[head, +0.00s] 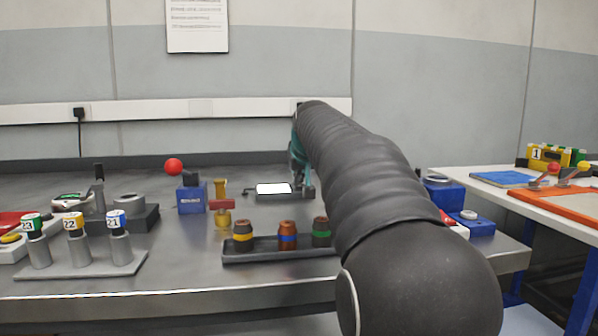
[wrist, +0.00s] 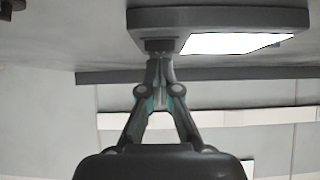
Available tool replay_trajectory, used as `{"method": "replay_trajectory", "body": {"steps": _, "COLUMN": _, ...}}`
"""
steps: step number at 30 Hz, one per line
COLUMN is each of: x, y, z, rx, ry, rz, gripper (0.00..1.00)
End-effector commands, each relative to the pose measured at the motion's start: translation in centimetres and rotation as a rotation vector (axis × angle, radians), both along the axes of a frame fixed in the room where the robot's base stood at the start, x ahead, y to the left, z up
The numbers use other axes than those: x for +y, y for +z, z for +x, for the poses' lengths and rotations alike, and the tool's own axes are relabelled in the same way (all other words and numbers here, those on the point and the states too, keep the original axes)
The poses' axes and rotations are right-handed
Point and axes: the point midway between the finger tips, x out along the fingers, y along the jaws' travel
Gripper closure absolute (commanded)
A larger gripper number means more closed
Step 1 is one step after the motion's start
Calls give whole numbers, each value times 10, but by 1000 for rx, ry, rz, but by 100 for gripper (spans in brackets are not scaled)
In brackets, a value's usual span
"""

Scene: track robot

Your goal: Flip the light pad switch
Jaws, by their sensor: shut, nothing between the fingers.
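The light pad (head: 273,190) is a dark, low box with a bright, lit white panel on top, standing on the metal table. My gripper (head: 306,191) is at its right end in the head view, partly hidden by my arm. In the wrist view the scene is upside down, and the light pad (wrist: 225,43) hangs at the top with its panel glowing. A small dark block, seemingly the switch (wrist: 160,45), sits at the pad's edge. My gripper (wrist: 160,60) is shut and empty, with its fingertips at this block. I cannot tell whether they press on it.
A tray (head: 270,256) with several banded cylinders stands in front of the pad. A blue box (head: 191,198) and a red-handled valve (head: 222,207) are to its left. Numbered posts (head: 75,245) stand front left. A blue box (head: 444,192) is right of my arm.

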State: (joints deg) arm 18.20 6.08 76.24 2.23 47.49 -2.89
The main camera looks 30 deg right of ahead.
Motion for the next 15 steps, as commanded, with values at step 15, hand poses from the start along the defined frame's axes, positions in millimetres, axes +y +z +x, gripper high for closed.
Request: {"method": "replay_trajectory", "body": {"steps": 15, "x": 2, "y": -3, "z": -7, "rx": 7, "ry": 0, "rz": 2, "gripper": 100}}
